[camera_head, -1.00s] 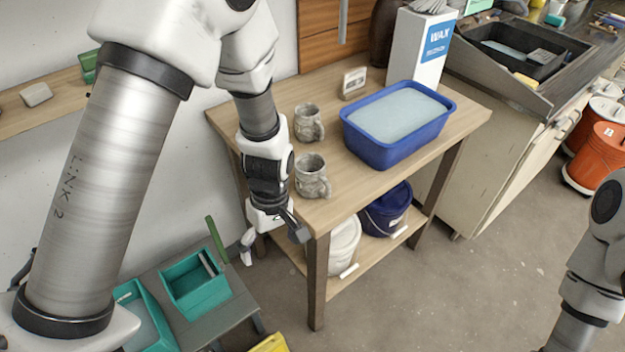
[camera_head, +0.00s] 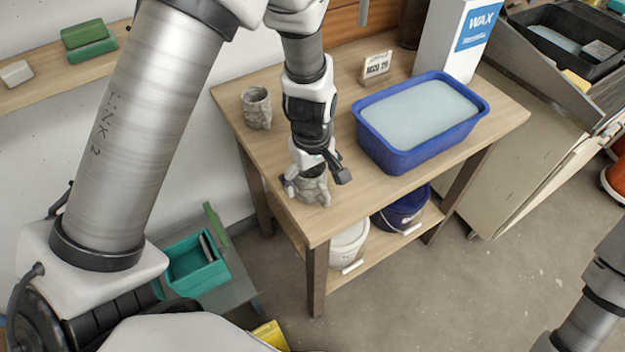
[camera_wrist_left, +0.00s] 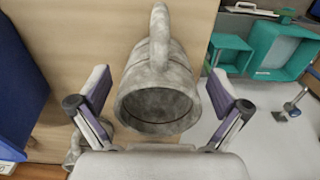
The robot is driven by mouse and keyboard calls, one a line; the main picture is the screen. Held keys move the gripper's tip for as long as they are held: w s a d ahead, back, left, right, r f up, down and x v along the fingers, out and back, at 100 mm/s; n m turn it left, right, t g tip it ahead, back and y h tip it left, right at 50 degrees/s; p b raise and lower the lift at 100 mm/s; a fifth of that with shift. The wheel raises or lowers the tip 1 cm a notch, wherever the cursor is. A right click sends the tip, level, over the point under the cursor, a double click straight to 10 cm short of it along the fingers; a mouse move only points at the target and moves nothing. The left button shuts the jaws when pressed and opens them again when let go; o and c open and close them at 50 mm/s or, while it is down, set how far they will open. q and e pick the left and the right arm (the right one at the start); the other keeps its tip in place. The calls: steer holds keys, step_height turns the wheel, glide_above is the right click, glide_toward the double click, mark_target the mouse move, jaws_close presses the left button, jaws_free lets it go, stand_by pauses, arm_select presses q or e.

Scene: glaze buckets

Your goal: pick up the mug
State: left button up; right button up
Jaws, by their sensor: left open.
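A grey mottled mug (camera_head: 315,192) stands on the wooden table near its front left corner. My left gripper (camera_head: 316,182) is over it, open, and hides much of it. In the left wrist view the mug (camera_wrist_left: 158,85) lies between the two spread fingers of the gripper (camera_wrist_left: 160,76), its mouth facing the camera and its handle at the top. Gaps show between the mug and both fingers. A second, similar mug (camera_head: 257,108) stands farther back at the table's left edge. My right gripper is out of view; only part of that arm shows at lower right.
A blue tub (camera_head: 418,120) of pale liquid stands right of the gripper. A small sign (camera_head: 376,67) and a WAX box (camera_head: 460,40) stand behind. Buckets sit on the lower shelf. Teal bins (camera_head: 195,262) are below at left.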

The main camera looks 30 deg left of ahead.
arm_select(q)
steer(key=shift+w+a+f, duration=0.1)
steer(key=shift+w+f, duration=0.45)
steer(key=shift+f, duration=0.05)
steer(key=shift+s+r, duration=0.15)
steer(key=shift+s, duration=0.05)
steer(key=shift+c, duration=0.4)
steer(key=shift+s+r, duration=0.2)
steer(key=shift+s, duration=0.05)
steer(key=c, duration=0.5)
steer(key=shift+s, duration=0.1)
steer(key=c, duration=0.6)
steer(key=shift+c, duration=1.4)
